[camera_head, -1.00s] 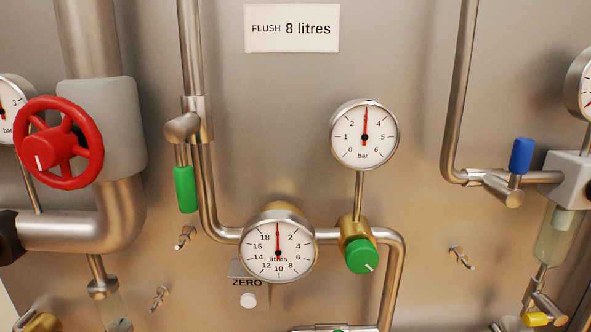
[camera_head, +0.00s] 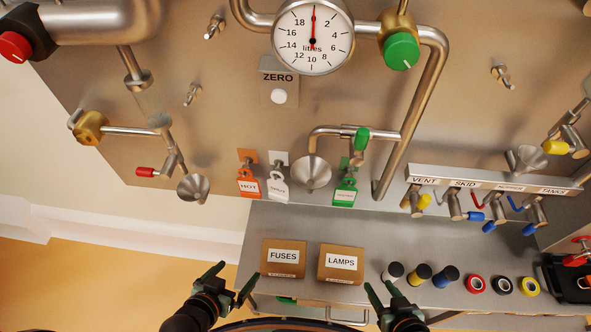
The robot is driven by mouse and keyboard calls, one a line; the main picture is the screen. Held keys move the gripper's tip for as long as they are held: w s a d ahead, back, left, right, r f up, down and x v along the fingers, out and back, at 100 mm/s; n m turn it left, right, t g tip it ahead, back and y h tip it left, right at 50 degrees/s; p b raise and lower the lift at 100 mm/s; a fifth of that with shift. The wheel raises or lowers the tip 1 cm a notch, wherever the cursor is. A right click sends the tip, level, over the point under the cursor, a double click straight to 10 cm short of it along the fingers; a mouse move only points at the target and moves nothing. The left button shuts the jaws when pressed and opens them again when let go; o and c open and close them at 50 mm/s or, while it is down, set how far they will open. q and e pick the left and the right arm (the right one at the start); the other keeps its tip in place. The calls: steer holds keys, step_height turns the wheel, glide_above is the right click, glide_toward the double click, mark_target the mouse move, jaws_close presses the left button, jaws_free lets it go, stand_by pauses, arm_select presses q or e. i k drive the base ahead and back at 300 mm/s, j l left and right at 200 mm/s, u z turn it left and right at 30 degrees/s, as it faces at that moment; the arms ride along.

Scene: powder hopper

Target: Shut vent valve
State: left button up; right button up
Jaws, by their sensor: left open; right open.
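A label strip (camera_head: 492,179) at the right reads VENT at its left end, then SKID, a word too small to read, and TANKS. My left gripper (camera_head: 232,279) is open and empty at the bottom, left of the FUSES box. My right gripper (camera_head: 398,296) is open and empty at the bottom, below and apart from the vent valve.
A grey shelf (camera_head: 300,222) holds a FUSES box (camera_head: 284,273), a LAMPS box (camera_head: 341,277), several small dark-topped bottles (camera_head: 419,273) and tape rolls (camera_head: 502,285). More blue-handled valves (camera_head: 494,226) hang beside the vent valve. Tags (camera_head: 249,186) hang left of centre.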

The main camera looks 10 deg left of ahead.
mark_target(417, 204)
steer(key=z, duration=0.95)
steer(key=j+z, duration=0.15)
steer(key=k+j, duration=0.05)
steer(key=j, duration=0.05)
